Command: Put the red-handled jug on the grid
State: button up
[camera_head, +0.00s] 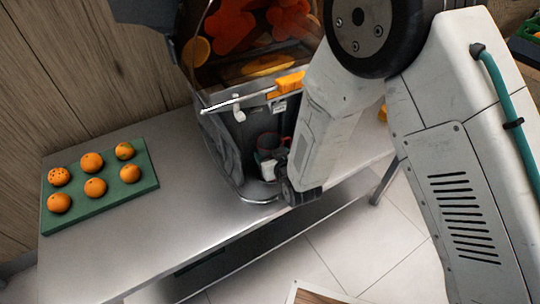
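The red-handled jug (268,142) shows only in part as a dark, clear shape with a red edge, inside the lower bay of the orange juicer (222,150). My arm comes in from the upper right and covers much of the bay's right side. My gripper (270,168) is at the bay, right by the jug and overlapping its lower part in the picture. Its fingers are small and partly hidden, so I cannot tell whether they are open or closed on the jug. I cannot make out the grid clearly; the jug's base is hidden.
The juicer stands on a steel table (150,230) against a wooden wall (90,70). A green tray (110,199) with several oranges lies at the left. The table between tray and juicer is clear. Tiled floor (335,255) lies in front.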

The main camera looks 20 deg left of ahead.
jog(key=shift+f, duration=0.6)
jog(key=shift+f, duration=0.1)
jog(key=o, duration=1)
jog(key=shift+o, duration=0.2)
jog(key=shift+d+r, duration=0.1)
jog(key=shift+r, duration=0.1)
jog(key=v, duration=1.2)
jog(key=shift+f, duration=0.15)
